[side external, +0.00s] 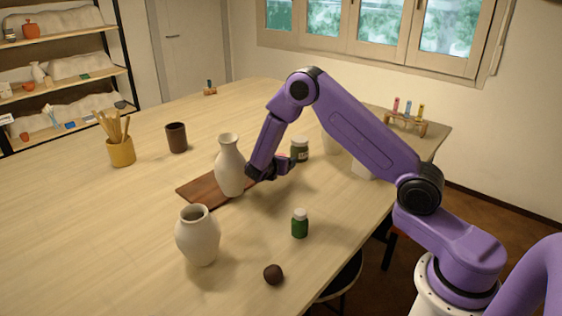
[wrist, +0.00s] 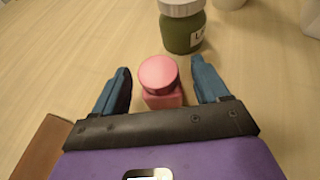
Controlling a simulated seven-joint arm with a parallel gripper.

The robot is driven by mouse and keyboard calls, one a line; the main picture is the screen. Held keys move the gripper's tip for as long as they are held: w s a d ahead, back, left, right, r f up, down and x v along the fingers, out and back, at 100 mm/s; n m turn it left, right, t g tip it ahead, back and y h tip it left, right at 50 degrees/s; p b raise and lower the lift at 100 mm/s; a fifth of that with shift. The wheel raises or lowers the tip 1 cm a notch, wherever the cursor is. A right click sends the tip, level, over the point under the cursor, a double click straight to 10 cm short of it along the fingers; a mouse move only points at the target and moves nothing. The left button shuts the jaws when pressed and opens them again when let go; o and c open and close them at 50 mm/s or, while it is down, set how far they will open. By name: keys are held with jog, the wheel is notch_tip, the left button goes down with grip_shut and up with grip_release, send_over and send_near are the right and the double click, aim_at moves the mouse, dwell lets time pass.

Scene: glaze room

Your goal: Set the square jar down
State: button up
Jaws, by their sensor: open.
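A small pink square jar (wrist: 160,97) with a round pink lid stands upright on the table between my gripper's two fingers in the wrist view. In the side view only a sliver of pink (side external: 281,156) shows behind my gripper (side external: 290,165), which hides the rest. My gripper (wrist: 162,80) is open, with a finger on each side of the jar and visible gaps between them and it. The jar's base is partly hidden by the gripper body.
A green jar with a white lid (wrist: 183,32) stands just beyond the fingers. A tall white vase (side external: 230,170) stands by my gripper on a brown board (side external: 200,193). Another vase (side external: 198,240), a small green bottle (side external: 300,226) and a dark ball (side external: 273,274) are nearer the camera.

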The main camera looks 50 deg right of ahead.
jog(key=shift+v, duration=1.05)
notch_tip(320, 180, up, 7)
jog(key=s+a+r+m+g+y, duration=0.1)
jog(key=s+a+m+y, duration=0.2)
jog(key=s, duration=1)
jog(key=s+a+r+m+g+y, duration=0.1)
jog(key=s+a+y, duration=0.4)
jog(key=s, duration=0.8)
jog(key=s+a+r+m+g+y, duration=0.1)
jog(key=s+a+m+y, duration=0.4)
jog(key=s, duration=0.8)
jog(key=a+g, duration=0.1)
jog(key=a, duration=0.2)
jog(key=shift+s+a+m+g, duration=0.35)
jog(key=shift+m+g, duration=0.05)
